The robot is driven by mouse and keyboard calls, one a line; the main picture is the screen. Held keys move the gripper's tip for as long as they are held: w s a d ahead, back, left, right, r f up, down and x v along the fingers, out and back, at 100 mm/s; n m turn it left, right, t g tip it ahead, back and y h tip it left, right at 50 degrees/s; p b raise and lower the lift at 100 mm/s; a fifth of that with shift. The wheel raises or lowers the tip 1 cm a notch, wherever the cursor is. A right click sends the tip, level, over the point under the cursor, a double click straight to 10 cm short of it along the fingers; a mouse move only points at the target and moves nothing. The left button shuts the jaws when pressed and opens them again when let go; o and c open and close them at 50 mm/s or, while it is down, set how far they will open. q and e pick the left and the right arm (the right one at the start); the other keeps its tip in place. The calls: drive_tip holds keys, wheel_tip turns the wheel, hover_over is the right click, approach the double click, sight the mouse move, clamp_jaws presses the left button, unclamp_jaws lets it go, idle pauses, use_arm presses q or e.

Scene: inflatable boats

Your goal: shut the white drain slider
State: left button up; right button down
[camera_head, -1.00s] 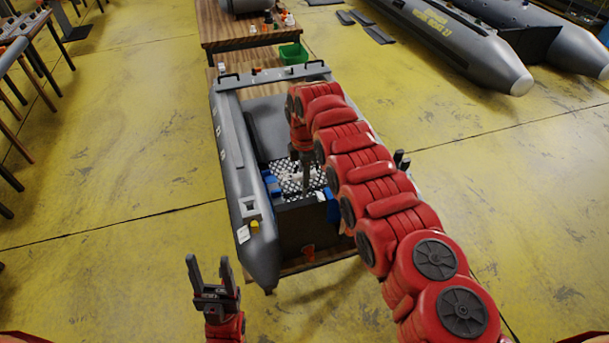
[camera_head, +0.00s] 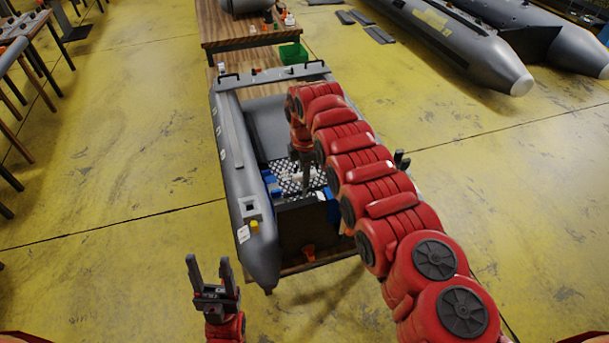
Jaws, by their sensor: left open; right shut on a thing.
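The grey inflatable boat (camera_head: 235,180) lies on a wooden table, its dark transom (camera_head: 303,230) towards me. My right gripper (camera_head: 305,188) reaches down inside the boat, just behind the transom, over the black-and-white chequered floor plate (camera_head: 285,178). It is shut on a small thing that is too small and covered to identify. I cannot make out the white drain slider for certain; my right arm and the transom hide part of this area. My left gripper (camera_head: 208,262) is open and empty, in front and left of the boat.
Blue items (camera_head: 272,187) lie inside the boat near the transom. A green bin (camera_head: 293,53) stands at the boat's far end, by another wooden table (camera_head: 228,32).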

drive_tip(key=shift+f, duration=0.15)
drive_tip(key=shift+s+f+b, duration=0.1)
drive_tip(key=shift+f+b, duration=2.1)
drive_tip(key=c, duration=1.2)
unclamp_jaws()
drive_tip(key=shift+f, duration=0.1)
drive_tip(key=o, duration=0.6)
drive_tip(key=shift+c, duration=0.2)
drive_tip(key=shift+r+p, duration=0.6)
drive_tip(key=shift+r, duration=3.1)
